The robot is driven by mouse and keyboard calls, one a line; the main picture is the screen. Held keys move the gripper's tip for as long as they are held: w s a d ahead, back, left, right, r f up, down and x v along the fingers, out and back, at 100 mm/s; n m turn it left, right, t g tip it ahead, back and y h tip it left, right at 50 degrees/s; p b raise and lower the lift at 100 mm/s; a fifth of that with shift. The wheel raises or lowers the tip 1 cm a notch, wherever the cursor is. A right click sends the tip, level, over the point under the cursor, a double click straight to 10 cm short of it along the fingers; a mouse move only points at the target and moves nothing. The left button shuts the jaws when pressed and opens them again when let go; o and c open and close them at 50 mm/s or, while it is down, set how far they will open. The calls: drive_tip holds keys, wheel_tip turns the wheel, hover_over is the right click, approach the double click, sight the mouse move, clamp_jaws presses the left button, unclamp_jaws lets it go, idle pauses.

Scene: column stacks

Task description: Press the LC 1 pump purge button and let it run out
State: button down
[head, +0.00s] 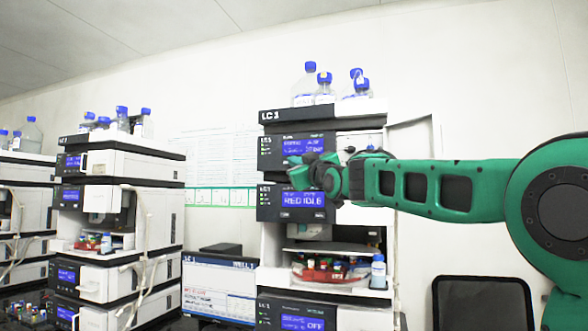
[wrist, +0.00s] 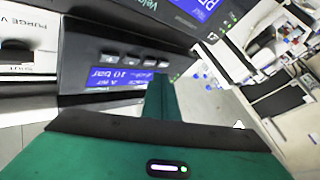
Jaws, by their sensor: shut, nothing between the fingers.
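The stack labelled LC (head: 322,114) stands right of centre in the head view; its number is hard to read. Its upper module has a lit blue display (head: 303,146), and the module below shows a lit display reading IDLE (head: 305,198). My gripper (head: 297,177) is in front of these panels and covers part of them. In the wrist view the closed fingers (wrist: 162,82) point at a panel, seen upside down, with a row of small buttons (wrist: 135,60) and a display reading 10 bar (wrist: 125,79). I cannot tell whether the fingertip touches a button, or which button is purge.
Blue-capped bottles (head: 323,90) stand on top of the stack. Lower down is an open bay with vials (head: 330,268). A second stack (head: 120,200) stands to the left, with a monitor (head: 218,285) between. A dark chair back (head: 482,302) is at lower right.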

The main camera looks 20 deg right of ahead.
drive_tip(key=s+a, duration=0.1)
drive_tip(key=s, duration=0.1)
drive_tip(key=s+a, duration=0.1)
drive_tip(key=shift+s+a, duration=0.35)
idle(0.7)
drive_tip(key=s+d+f+m+g+h, duration=0.2)
drive_tip(key=s+d+f+g, duration=0.3)
drive_tip(key=f, duration=0.6)
drive_tip(key=s+d+f+m+g+h, duration=0.1)
drive_tip(key=s+d+f+m+g, duration=0.2)
drive_tip(key=d+f, duration=0.55)
drive_tip(key=s+d+f+m+g+h, duration=0.2)
drive_tip(key=s+d+f, duration=0.25)
drive_tip(key=f, duration=0.85)
drive_tip(key=s+f+m+g+y, duration=0.1)
drive_tip(key=s+f+m+g, duration=0.1)
drive_tip(key=s+f, duration=0.6)
drive_tip(key=s+f+m+g, duration=0.2)
drive_tip(key=s+f+g, duration=0.3)
drive_tip(key=s, duration=1)
drive_tip(key=s+f+m+g+y, duration=0.1)
drive_tip(key=s+f+g, duration=0.3)
drive_tip(key=s+f, duration=0.7)
drive_tip(key=shift+s+a+m+y, duration=0.3)
drive_tip(key=shift+s+m, duration=0.3)
drive_tip(key=shift+m, duration=0.1)
